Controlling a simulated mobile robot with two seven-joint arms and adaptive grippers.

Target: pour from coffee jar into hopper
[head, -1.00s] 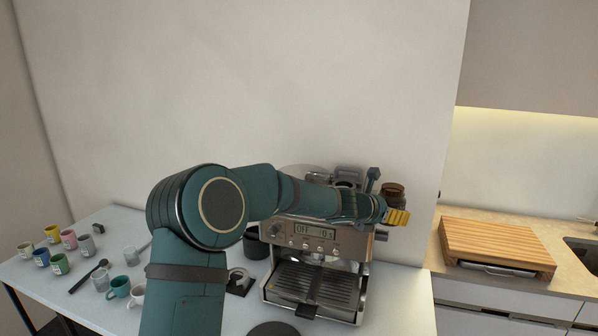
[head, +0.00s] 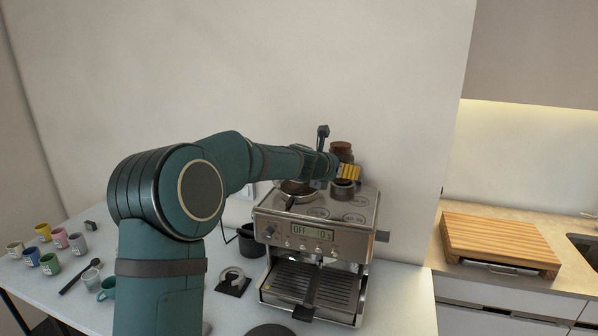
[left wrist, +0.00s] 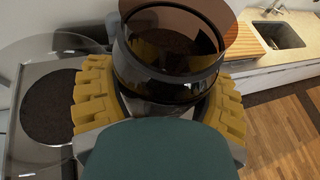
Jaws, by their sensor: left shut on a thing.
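The coffee jar (head: 341,147) is brown see-through glass, held above the right part of the espresso machine's top in the head view. It looks about upright there. My left gripper (head: 347,172) is shut on it, with yellow pads around its sides. In the left wrist view, the jar (left wrist: 170,52) sits between the yellow pads (left wrist: 160,105), its mouth open and dark coffee inside. The hopper (head: 298,188) is a round opening at the machine's top left, partly behind my arm. In the left wrist view, the hopper (left wrist: 50,108) holds dark coffee, left of the jar. My right gripper is out of view.
The espresso machine (head: 315,238) stands on the white table, its display reading OFF. A dark cup (head: 251,240) and a round grey item on a black base (head: 233,281) are to its left. Several cups stand far left. A wooden board (head: 498,243) lies on the right counter.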

